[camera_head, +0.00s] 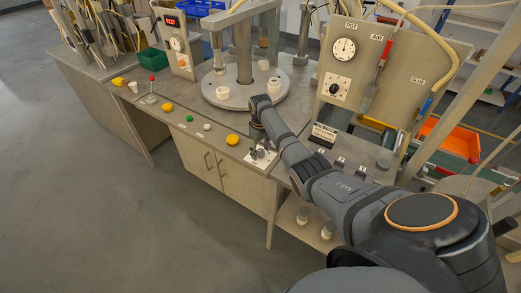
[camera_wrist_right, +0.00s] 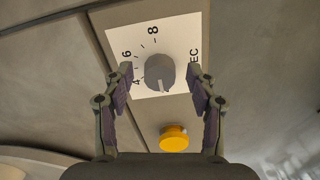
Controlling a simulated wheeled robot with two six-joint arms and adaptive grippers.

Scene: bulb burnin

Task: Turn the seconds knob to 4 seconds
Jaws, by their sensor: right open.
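The seconds knob (camera_wrist_right: 159,72) is a round grey knob on a white dial plate (camera_wrist_right: 180,30) marked 4, 6, 8 and "EC" in the right wrist view. A pale mark on the knob points toward the bottom of that picture, away from the 4 at its lower left. My right gripper (camera_wrist_right: 163,75) is open, with one finger on each side of the knob and visible gaps between. In the head view my right gripper (camera_head: 262,143) reaches down over the white plate (camera_head: 263,158) at the bench's front edge and hides most of the knob. My left gripper is not in view.
A yellow button (camera_wrist_right: 174,138) sits close to the plate; it also shows in the head view (camera_head: 232,139). Green (camera_head: 189,118) and white (camera_head: 207,127) buttons line the front edge. A round turntable (camera_head: 220,95) stands behind, and a gauge panel (camera_head: 385,60) behind right.

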